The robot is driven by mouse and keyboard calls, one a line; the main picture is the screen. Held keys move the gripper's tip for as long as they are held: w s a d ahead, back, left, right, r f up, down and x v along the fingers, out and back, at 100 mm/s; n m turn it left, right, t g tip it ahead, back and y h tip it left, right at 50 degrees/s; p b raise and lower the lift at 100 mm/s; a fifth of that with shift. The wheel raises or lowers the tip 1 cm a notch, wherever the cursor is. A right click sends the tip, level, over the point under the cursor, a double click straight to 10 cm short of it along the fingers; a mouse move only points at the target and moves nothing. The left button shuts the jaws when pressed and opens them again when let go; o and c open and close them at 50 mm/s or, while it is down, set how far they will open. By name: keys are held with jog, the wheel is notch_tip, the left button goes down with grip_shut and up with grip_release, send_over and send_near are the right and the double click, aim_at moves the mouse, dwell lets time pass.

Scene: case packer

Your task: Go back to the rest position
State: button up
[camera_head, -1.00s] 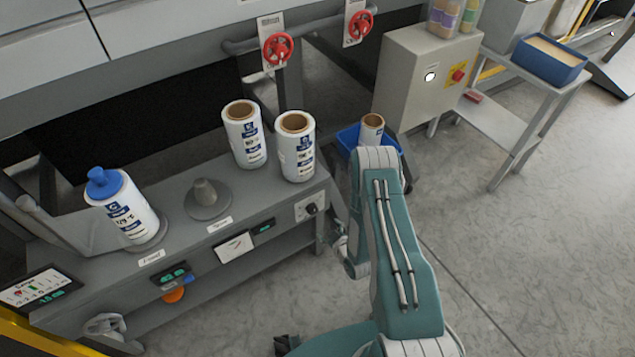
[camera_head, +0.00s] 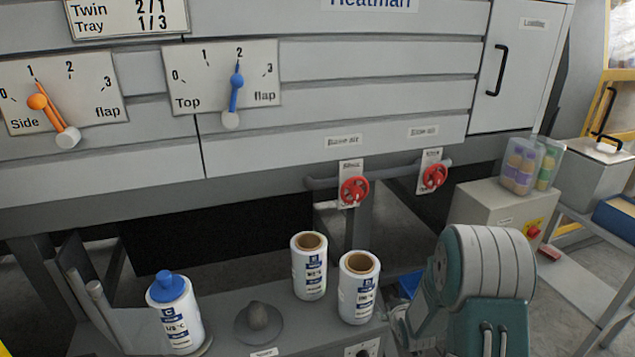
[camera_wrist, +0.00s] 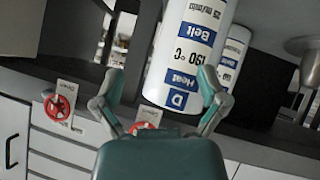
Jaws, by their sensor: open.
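My arm (camera_head: 485,270), teal and grey, stands at the lower right of the head view, right of the two white rolls; I cannot make out its fingertips there. In the wrist view my gripper (camera_wrist: 160,76) is open, its two fingers spread apart. A white roll labelled "Belt" and "Heat" (camera_wrist: 185,65) appears upside down behind and between the fingers. I cannot tell its distance from them, and I see no grip on it. A second labelled roll (camera_wrist: 234,62) stands behind it.
The grey bench holds a left roll (camera_head: 309,270), a right roll (camera_head: 357,293), a blue-capped roll (camera_head: 178,318) and a cone holder (camera_head: 258,320). Red valves (camera_head: 354,191) and a grey control box (camera_head: 490,208) are near my arm. Flap dials (camera_head: 230,80) are on the machine front.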

jog(key=s+r+m+g, duration=0.1)
jog(key=s+r, duration=0.2)
jog(key=r, duration=0.4)
jog(key=s+a+r+m+h, duration=0.1)
jog(key=s+r, duration=0.3)
jog(key=r, duration=0.3)
jog(key=s+r+m+g, duration=0.1)
jog(key=s+r, duration=0.2)
jog(key=r, duration=0.4)
jog(key=s+a+r+m+g, duration=0.1)
jog(key=s+r, duration=0.3)
jog(key=s, duration=0.8)
jog(key=s+a+r+m+g, duration=0.1)
jog(key=s+r, duration=0.3)
jog(key=s, duration=0.8)
jog(key=shift+a+r+g, duration=0.25)
jog(key=shift+a+g, duration=0.25)
jog(key=shift+a, duration=0.4)
